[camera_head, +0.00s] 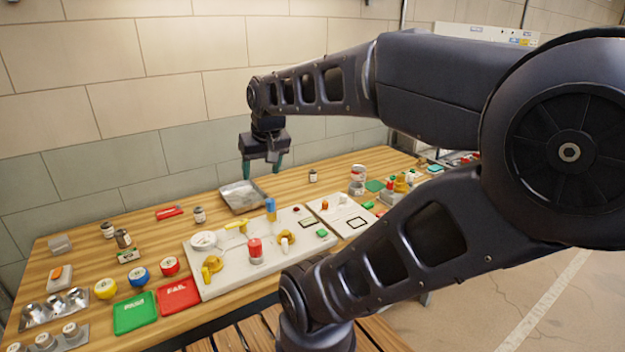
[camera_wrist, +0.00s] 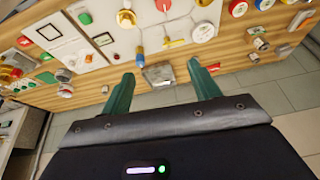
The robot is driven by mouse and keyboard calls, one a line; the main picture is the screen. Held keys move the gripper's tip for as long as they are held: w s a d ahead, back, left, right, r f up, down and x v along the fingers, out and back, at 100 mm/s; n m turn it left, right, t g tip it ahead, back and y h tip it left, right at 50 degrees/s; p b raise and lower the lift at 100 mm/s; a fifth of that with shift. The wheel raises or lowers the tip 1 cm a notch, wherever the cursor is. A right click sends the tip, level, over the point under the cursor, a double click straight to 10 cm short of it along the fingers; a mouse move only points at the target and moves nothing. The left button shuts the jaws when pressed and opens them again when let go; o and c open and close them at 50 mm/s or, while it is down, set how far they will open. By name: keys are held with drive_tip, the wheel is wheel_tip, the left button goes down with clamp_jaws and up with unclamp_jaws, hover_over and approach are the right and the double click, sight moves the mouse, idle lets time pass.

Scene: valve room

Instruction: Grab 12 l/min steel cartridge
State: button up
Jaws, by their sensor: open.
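Several small steel-coloured cylinders with pale labels stand on the wooden table. Two stand at the left (camera_head: 108,230) (camera_head: 123,238), one left of the metal tray (camera_head: 199,215), and one to its right near the back (camera_head: 312,177). Their labels are too small to read, so I cannot tell which is the 12 l/min cartridge. My gripper (camera_head: 262,170) hangs above the back of the table, near the metal tray (camera_head: 238,203), fingers down. Its green fingers are apart with nothing between them, as the wrist view also shows (camera_wrist: 160,76).
A white board (camera_head: 218,277) with yellow, red and blue fittings lies in front of the tray. Green (camera_head: 134,312) and red (camera_head: 179,297) trays lie front left, near coloured round caps. A block wall (camera_head: 130,150) stands behind the table. My arm hides part of the right side.

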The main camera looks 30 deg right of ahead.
drive_tip(key=w+d+r+m, duration=0.2)
drive_tip(key=w+d+m, duration=0.3)
drive_tip(key=w, duration=0.8)
drive_tip(key=m+g+h, duration=0.2)
drive_tip(key=m+g, duration=0.2)
drive_tip(key=m, duration=0.6)
hover_over(312, 170)
drive_tip(key=a, duration=0.2)
drive_tip(key=f, duration=2.2)
drive_tip(key=shift+s+d+f, duration=0.15)
drive_tip(key=shift+d+f, duration=0.1)
drive_tip(key=shift+f, duration=0.05)
drive_tip(key=shift+d+f, duration=0.25)
drive_tip(key=shift+f, duration=0.15)
drive_tip(key=f, duration=0.3)
drive_tip(key=d+f, duration=0.1)
drive_tip(key=f, duration=0.6)
drive_tip(key=shift+d+f, duration=0.2)
drive_tip(key=c, duration=1.2)
